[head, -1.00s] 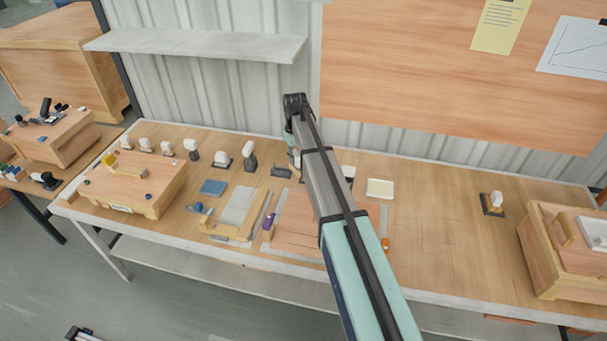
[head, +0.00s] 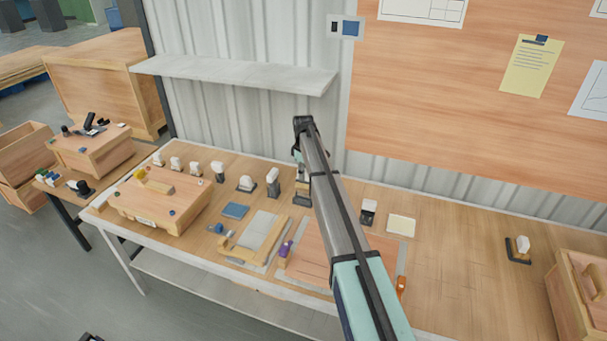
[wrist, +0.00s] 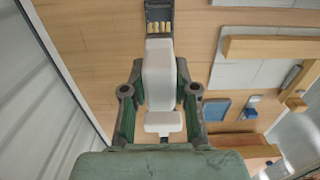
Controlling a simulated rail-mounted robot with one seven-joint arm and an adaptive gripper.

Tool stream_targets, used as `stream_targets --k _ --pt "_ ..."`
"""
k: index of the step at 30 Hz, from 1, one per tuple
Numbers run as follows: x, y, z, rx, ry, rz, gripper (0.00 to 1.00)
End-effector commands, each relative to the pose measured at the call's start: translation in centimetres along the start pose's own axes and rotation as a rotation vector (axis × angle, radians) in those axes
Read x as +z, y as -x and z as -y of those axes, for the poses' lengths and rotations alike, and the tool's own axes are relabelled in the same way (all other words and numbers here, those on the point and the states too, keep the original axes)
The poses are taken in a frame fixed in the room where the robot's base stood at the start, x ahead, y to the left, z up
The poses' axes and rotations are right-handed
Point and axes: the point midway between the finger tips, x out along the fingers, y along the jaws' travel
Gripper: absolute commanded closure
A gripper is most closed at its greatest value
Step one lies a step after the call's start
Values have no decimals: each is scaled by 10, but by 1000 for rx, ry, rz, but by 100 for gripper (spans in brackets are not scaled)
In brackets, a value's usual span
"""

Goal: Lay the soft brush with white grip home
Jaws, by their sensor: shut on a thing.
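My gripper (wrist: 158,105) is shut on the soft brush's white grip (wrist: 158,75) in the wrist view. In the head view my gripper (head: 299,160) hangs over the back of the bench, partly hidden by my arm. A dark block with yellowish marks (wrist: 160,20) shows past the grip in the wrist view; I cannot tell whether it touches the brush. In the head view a dark base (head: 302,196) sits on the bench below my gripper.
Several white-topped tools stand along the back, the nearest a dark one (head: 273,182) left of my gripper. A dark stand with white (head: 368,211) and a cream pad (head: 401,225) lie to the right. A shelf (head: 235,74) hangs behind.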

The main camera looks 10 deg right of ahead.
Motion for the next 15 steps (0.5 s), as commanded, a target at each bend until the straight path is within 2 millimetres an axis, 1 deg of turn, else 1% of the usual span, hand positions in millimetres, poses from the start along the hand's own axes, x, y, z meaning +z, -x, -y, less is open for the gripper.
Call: stream_targets --k 8,15 --pt "0 -10 0 -1 -1 0 100" --pt "0 -30 0 0 -1 0 100"
